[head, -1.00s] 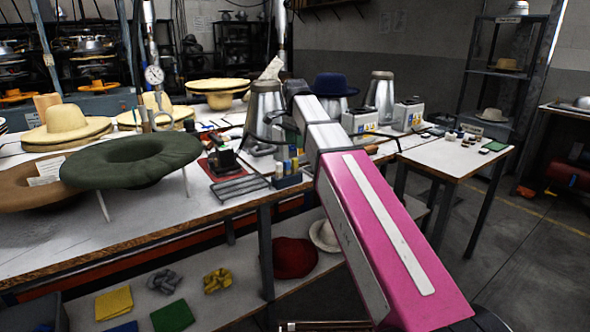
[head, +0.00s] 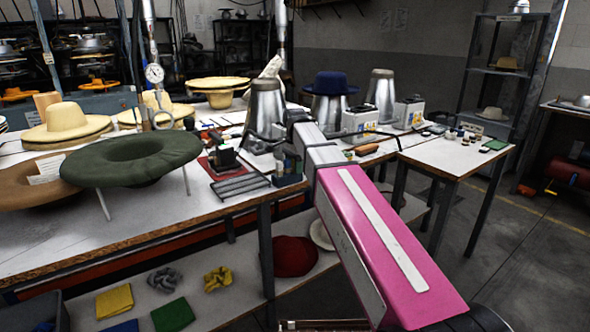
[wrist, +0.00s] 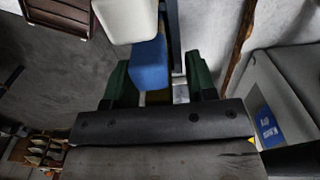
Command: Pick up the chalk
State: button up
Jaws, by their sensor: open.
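Blue (wrist: 149,64) and white (wrist: 126,20) blocky pieces, which look like chalk sticks, show close up in the wrist view. The blue one lies between the green-padded fingers of my gripper (wrist: 158,80), with the white one beyond it. My gripper is open; I cannot tell whether either finger touches the blue piece. In the head view, a dark holder (head: 289,181) stands on the bench, and my gripper is down over it, hiding most of the sticks.
A dark wire rack (head: 240,187) lies left of the holder. A metal hat form (head: 265,112) stands just behind. A green felt hat (head: 132,160) rests on a stand to the left. A smaller white table (head: 457,156) is at right.

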grip_shut()
jog(key=shift+r, duration=0.1)
notch_tip(320, 180, up, 10)
jog(key=shift+f, duration=0.1)
dwell(0.6)
